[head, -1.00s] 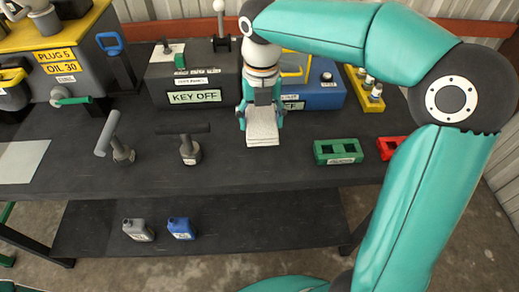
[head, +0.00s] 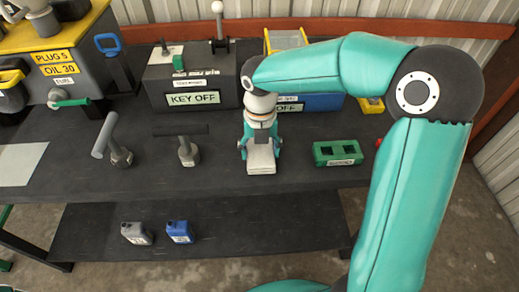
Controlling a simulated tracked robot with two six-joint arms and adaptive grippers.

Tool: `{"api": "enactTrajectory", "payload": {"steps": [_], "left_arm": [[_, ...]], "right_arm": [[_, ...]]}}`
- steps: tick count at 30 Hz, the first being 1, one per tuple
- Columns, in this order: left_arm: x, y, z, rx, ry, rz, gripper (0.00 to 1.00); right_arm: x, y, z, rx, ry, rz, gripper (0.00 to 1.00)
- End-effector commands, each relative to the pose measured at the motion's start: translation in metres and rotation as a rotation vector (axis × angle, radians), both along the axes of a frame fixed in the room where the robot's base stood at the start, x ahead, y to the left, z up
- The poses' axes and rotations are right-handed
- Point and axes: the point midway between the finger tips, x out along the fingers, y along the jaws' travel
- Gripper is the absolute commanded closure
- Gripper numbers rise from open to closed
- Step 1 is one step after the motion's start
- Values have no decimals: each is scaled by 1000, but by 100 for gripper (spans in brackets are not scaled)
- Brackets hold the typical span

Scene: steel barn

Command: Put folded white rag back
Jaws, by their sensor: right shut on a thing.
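The folded white rag (head: 261,158) is in the head view at the middle of the dark bench. My right gripper (head: 260,146) points down and is shut on it, with a finger on each side. The rag is at or just above the bench top; I cannot tell whether it touches. My left gripper is not in view.
A green tray block (head: 337,153) lies to the right of the rag. A T-handled tool (head: 188,148) stands to the left, with another (head: 115,142) beyond it. The KEY OFF box (head: 188,82) and a blue box (head: 310,101) stand behind. The bench front is clear.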

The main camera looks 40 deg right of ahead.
Motion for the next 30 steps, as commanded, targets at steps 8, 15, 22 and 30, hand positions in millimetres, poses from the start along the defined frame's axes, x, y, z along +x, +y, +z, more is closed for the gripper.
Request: {"api": "enactTrajectory", "payload": {"steps": [8,15,22,30], "left_arm": [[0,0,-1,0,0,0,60],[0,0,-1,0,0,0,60],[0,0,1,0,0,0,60],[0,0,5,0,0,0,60]], "right_arm": [[0,0,-2,0,0,0,7],[0,0,-2,0,0,0,5],[1,0,6,-1,-3,0,5],[1,0,50,0,-6,-1,5]]}}
